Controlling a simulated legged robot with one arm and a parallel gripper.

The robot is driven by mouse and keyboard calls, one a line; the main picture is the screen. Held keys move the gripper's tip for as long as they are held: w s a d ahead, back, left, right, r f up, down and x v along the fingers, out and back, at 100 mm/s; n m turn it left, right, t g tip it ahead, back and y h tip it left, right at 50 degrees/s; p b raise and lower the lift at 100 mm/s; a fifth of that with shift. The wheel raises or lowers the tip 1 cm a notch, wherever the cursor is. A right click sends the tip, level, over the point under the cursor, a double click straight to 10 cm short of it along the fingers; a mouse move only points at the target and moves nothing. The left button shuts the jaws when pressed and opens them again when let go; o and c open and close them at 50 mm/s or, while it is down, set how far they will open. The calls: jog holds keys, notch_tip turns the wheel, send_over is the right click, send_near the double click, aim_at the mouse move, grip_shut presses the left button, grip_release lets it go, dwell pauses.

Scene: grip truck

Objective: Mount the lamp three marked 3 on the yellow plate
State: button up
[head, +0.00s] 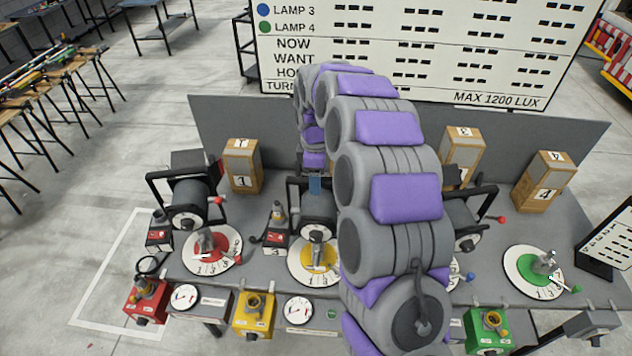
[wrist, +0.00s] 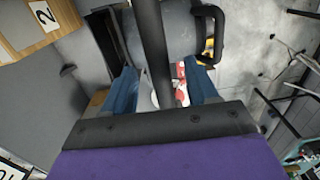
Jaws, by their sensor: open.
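A grey lamp with a black yoke (head: 318,212) is upright over the yellow plate (head: 305,262) in the head view. I cannot tell whether it is seated on the plate's stand. A small box with a red switch beside it seems to carry a 3 (head: 275,250); no number is readable on the lamp itself. My gripper (wrist: 162,88) is open, its blue fingers on either side of a dark bar (wrist: 152,45) of a lamp in the wrist view. In the head view one blue fingertip shows by that lamp's top; my arm hides the rest.
Another lamp (head: 185,200) is over the red plate (head: 228,240). A third lamp (head: 462,225), partly behind my arm, is at the right. The green plate (head: 525,262) has a bare stand. Numbered cartons (head: 242,180) line the back panel. Coloured boxes and dials line the front edge.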

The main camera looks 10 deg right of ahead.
notch_tip(320, 180, up, 16)
jog(key=shift+w+a+f+b, duration=0.15)
jog(key=shift+w+f+b, duration=0.1)
jog(key=shift+b, duration=0.1)
dwell(0.4)
jog(key=s+f+m+b, duration=0.4)
jog(key=s+f, duration=0.4)
jog(key=s, duration=0.6)
jog(key=s+f+m+g+b, duration=0.1)
jog(key=s+f+m+b, duration=0.4)
jog(key=s, duration=0.9)
jog(key=s+f+m+b, duration=0.5)
jog(key=s+f, duration=0.6)
jog(key=s, duration=0.4)
jog(key=shift+b, duration=0.85)
jog(key=shift+w, duration=0.1)
